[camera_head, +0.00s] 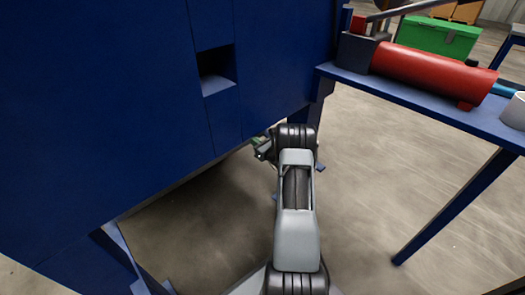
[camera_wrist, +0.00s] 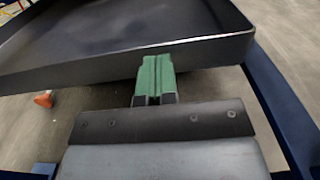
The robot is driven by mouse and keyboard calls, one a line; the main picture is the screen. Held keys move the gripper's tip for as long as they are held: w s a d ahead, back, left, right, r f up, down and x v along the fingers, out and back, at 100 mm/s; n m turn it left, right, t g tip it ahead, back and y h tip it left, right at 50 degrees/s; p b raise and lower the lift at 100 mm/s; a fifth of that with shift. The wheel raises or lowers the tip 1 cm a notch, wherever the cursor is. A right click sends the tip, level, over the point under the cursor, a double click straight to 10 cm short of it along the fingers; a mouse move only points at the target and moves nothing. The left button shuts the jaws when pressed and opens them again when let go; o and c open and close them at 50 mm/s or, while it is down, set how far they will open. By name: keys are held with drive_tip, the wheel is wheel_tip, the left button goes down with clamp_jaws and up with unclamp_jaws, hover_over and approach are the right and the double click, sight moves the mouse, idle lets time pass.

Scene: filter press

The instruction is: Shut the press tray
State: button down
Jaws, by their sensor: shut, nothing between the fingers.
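The press tray (camera_wrist: 215,52) is a wide, shallow dark grey pan filling the top of the wrist view. Its near wall runs across the picture just beyond my fingertips. My gripper (camera_wrist: 156,62) has green fingers held together with nothing between them. The fingertips overlap the tray's near wall in the picture; I cannot tell whether they touch it. In the head view my gripper (camera_head: 262,146) is by the lower edge of the blue press body (camera_head: 120,90). I cannot make out the tray there; the press body seems to hide it.
A blue table (camera_head: 430,105) at the right carries a red cylinder (camera_head: 425,72) and a white round container (camera_head: 514,111). A green box (camera_head: 435,37) stands behind. A blue frame bar (camera_wrist: 275,100) runs along the wrist view's right side. Floor between press and table is clear.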

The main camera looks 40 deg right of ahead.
drive_tip(key=shift+w+a+b, duration=0.15)
drive_tip(key=shift+w+b, duration=0.15)
drive_tip(key=shift+w, duration=0.75)
drive_tip(key=shift+w, duration=0.1)
